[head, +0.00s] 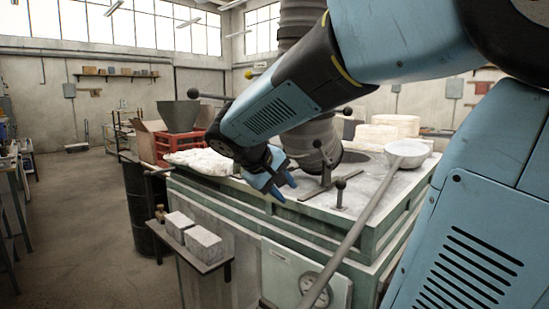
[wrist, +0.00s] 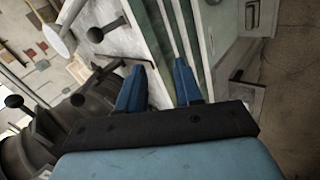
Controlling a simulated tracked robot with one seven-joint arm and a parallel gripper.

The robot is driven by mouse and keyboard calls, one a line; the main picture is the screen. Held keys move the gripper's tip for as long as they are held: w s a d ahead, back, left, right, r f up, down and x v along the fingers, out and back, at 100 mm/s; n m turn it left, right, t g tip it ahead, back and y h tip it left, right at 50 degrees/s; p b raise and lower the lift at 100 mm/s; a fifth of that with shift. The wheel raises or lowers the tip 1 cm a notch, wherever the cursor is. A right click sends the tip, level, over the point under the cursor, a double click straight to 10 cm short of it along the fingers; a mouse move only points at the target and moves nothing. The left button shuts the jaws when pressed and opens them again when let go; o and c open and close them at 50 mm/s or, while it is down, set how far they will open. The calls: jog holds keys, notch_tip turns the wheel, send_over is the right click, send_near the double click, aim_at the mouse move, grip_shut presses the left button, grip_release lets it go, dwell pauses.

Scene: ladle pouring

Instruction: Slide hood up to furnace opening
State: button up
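The hood is a grey ribbed duct (head: 318,138) coming down to the furnace top, partly hidden behind my arm; it also shows at the lower left of the wrist view (wrist: 25,155). A bar handle with black knobs (head: 340,184) stands at its base. The dark furnace opening (head: 357,157) shows in part just right of the duct. The furnace (head: 300,208) is a green-grey block with a pale top. My gripper (head: 277,180) is over the near left part of the furnace top, left of the knobbed handle. In the wrist view its blue fingers (wrist: 159,82) are apart with nothing held.
A ladle with a white bowl (head: 408,152) lies across the right of the furnace top, its long handle reaching toward me. Two pale blocks (head: 203,244) sit on a side shelf. A white lumpy pile (head: 203,161) lies at the top's left. Floor at left is clear.

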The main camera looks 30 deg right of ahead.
jog(key=w+r+n+t+h, duration=0.1)
jog(key=w+r+h, duration=0.15)
jog(key=w, duration=0.55)
jog(key=w+r+n+t+h, duration=0.15)
jog(key=w+h, duration=0.25)
jog(key=w, duration=0.4)
jog(key=shift+m, duration=0.25)
jog(key=x, duration=0.8)
jog(key=r+x, duration=0.1)
jog(key=x, duration=0.4)
jog(key=shift+w, duration=0.25)
jog(key=shift+f, duration=0.1)
grip_shut()
